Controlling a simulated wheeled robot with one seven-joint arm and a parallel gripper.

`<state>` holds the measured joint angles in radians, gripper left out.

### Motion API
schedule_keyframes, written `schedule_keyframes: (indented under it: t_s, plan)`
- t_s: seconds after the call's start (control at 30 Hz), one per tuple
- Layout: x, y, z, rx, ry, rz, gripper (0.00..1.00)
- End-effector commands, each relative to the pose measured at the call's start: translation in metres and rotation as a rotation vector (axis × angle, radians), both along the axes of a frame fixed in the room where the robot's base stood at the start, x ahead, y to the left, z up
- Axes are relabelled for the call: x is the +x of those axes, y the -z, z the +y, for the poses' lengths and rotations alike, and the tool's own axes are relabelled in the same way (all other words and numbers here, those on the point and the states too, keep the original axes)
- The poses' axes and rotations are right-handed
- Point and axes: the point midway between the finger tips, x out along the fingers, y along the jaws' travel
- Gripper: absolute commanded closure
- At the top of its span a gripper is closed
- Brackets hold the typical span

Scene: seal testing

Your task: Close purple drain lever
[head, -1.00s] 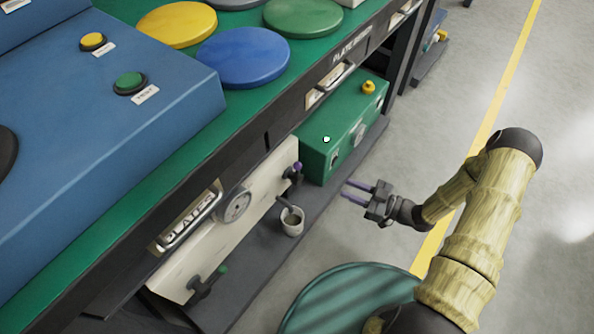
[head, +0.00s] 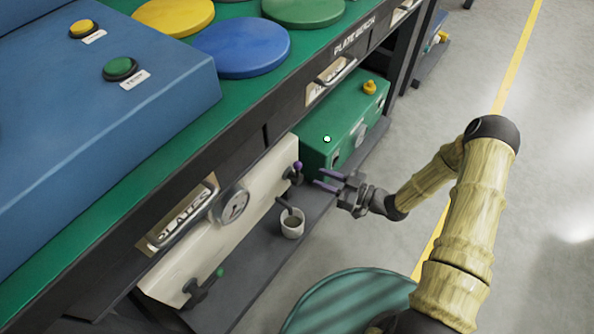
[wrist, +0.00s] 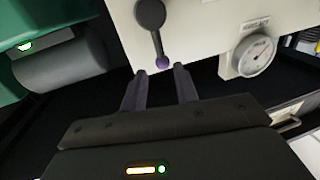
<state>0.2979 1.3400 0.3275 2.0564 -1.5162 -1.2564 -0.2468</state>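The purple-tipped drain lever (head: 297,168) is on the right end of the cream panel (head: 256,212), low under the bench. In the wrist view the lever (wrist: 162,61) hangs from a dark round hub, its purple knob pointing down. My gripper (head: 324,180) is just right of the lever in the head view, with its two purple fingers apart and empty. In the wrist view the fingertips (wrist: 160,69) lie just below the knob, one to either side of it; I cannot tell whether they touch it.
A small cup (head: 292,223) stands on the lower shelf below the lever. A green-tipped lever (head: 205,287) and a gauge (head: 232,206) are on the same panel. A green box (head: 345,120) sits close behind my gripper. Open floor lies to the right.

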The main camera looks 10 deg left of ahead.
Motion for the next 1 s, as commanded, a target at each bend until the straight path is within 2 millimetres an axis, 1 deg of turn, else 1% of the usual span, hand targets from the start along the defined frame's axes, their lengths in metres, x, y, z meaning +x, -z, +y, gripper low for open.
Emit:
schedule_keyframes:
  t_s: [0.03,0.2,0.43,0.6,0.87,1.0]
  plan:
    - [0.001,0.003,0.01,0.001,-0.004,-0.002,0.7]
    - [0.007,0.003,0.039,0.001,-0.004,-0.002,0.7]
    - [0.015,0.002,0.075,0.0,-0.003,-0.003,0.7]
    - [0.017,0.001,0.086,0.0,-0.001,-0.001,0.7]
    - [0.017,0.0,0.086,0.0,0.0,-0.001,0.7]
    - [0.017,0.0,0.086,0.0,0.0,-0.001,0.97]
